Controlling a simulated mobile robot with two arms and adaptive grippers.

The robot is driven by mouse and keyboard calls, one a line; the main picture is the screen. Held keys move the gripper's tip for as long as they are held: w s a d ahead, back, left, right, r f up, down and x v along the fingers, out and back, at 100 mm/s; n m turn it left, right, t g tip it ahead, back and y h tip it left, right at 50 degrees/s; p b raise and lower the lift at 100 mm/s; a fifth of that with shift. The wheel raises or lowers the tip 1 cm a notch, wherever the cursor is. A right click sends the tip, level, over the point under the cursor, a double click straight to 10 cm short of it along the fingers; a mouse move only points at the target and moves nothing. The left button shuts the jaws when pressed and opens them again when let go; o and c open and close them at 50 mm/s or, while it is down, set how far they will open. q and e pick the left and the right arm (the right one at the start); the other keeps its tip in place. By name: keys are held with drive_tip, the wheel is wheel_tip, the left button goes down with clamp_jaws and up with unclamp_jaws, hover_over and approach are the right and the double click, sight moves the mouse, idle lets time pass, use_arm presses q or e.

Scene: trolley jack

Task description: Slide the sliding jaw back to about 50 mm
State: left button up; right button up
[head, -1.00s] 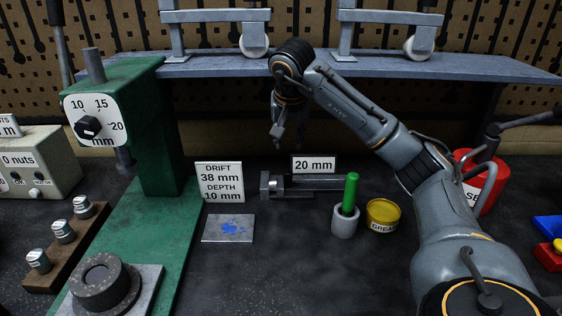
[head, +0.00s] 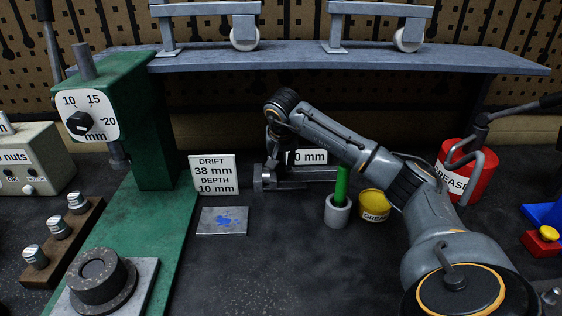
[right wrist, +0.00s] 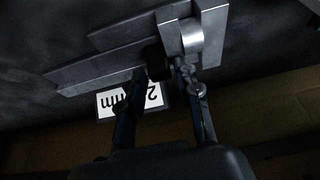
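A grey metal jaw fixture lies on the bench in the middle of the head view, with a block and bright round part (head: 266,180) at its left end and a long bar (head: 315,174) running right. I cannot tell for sure which piece is the sliding jaw. My right gripper (head: 273,158) points down at the fixture's left end, partly covering it. In the right wrist view, the fingers (right wrist: 168,72) are apart, with the tips close to the bar (right wrist: 100,68) and beside the bright round part (right wrist: 192,36); contact is unclear. My left gripper is not in view.
A 20 mm sign (head: 312,157), partly hidden by my arm, stands behind the fixture. A drift sign (head: 214,175) stands left. A cup with a green stick (head: 338,208) and a yellow grease tin (head: 374,205) stand in front right. The green press (head: 150,150) is left.

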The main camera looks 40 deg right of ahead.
clamp_jaws()
drive_tip(key=shift+s+d+r, duration=0.1)
drive_tip(key=shift+s+d, duration=0.9)
drive_tip(key=shift+d, duration=0.2)
unclamp_jaws()
drive_tip(key=v, duration=1.2)
drive_tip(key=shift+w, duration=0.15)
